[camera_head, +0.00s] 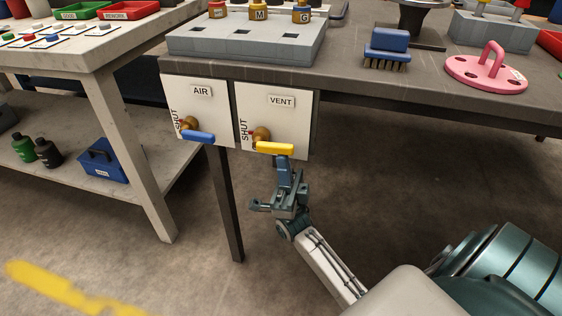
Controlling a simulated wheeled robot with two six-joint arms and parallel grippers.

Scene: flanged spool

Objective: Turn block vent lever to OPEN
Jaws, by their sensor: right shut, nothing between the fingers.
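The VENT panel (307,100) hangs on the front of the dark workbench, with a VENT label at its top and SHUT printed sideways at its left. Its yellow lever (276,148) points to the right, roughly level, from a brass valve body (261,134). No OPEN mark can be read. My right gripper (283,161) is shut and empty, reaching up from below. Its fingertips are just under the yellow lever's right half; I cannot tell whether they touch it. My left gripper is not in view.
The AIR panel (200,108) with a blue lever (199,137) is close on the left. A bench leg (226,205) stands below it. A grey block (245,40), a brush (387,47) and a pink disc (487,71) are on the bench top. Floor below the VENT panel is open.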

